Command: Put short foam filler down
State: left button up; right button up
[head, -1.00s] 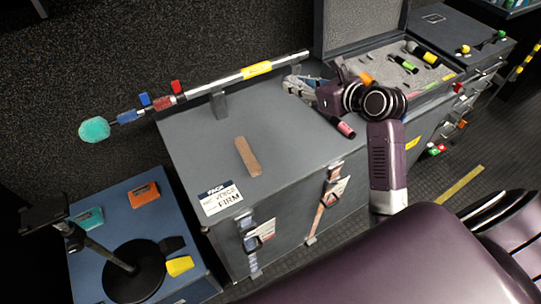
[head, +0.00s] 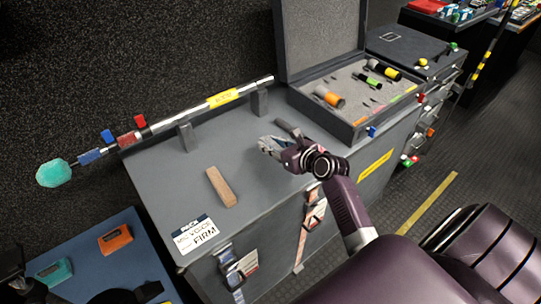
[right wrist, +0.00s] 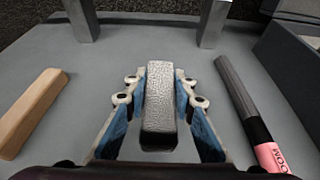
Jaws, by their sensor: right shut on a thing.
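My right gripper (head: 268,148) is over the grey case top (head: 160,170), left of the open foam-lined case (head: 352,128). In the right wrist view the gripper (right wrist: 160,110) is shut on a short, pale grey, grainy block, the short foam filler (right wrist: 160,92), which sits lengthwise between the fingers. Its near end is dark. The fingers largely hide it in the head view. I cannot tell whether it touches the case top. My left gripper is not in view.
A tan block (head: 221,187) lies left of the gripper. A dark tube (right wrist: 240,90) with a pink end lies close on the right. Behind stands a boom pole (head: 170,122) on two grey supports (head: 186,137). The case top between gripper and tan block is bare.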

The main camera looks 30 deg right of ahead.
aim_at(271, 159)
notch_tip(271, 159, down, 4)
jog(key=shift+f+b, duration=0.2)
jog(key=shift+b, duration=0.3)
jog(key=o, duration=0.7)
jog(key=shift+f, duration=0.1)
